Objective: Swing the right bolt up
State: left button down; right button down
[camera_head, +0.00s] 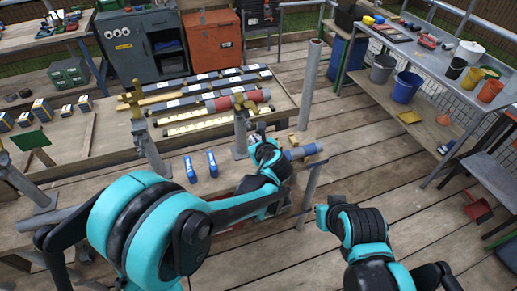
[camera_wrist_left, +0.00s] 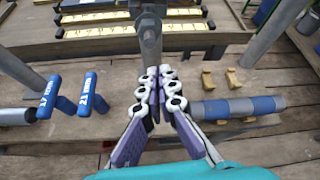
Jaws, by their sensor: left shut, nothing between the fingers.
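My left gripper (camera_head: 262,140) reaches over the front of the wooden bench. In the wrist view its fingers (camera_wrist_left: 158,75) are together with nothing between them. Their tips are at a grey upright post (camera_wrist_left: 151,40); I cannot tell whether they touch it. In the head view a right grey post (camera_head: 241,132) carries a brass-coloured fitting at its top, beside a red pipe section (camera_head: 222,104). A left post (camera_head: 137,120) has a similar brass fitting. I cannot make out the right bolt for certain. My right arm is at the lower right, its fingers not visible.
Two blue-handled tools (camera_wrist_left: 91,95) marked 17 and 21 lie left of the gripper. A blue pipe (camera_wrist_left: 240,107) and two small brass pieces (camera_wrist_left: 220,80) are to its right. A tall grey pipe (camera_head: 310,85) rises beyond. Open plank floor (camera_head: 380,150) lies right of the bench.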

pick_arm(q)
jog(key=r, duration=0.2)
jog(key=shift+a+r, duration=0.3)
jog(key=shift+a, duration=0.05)
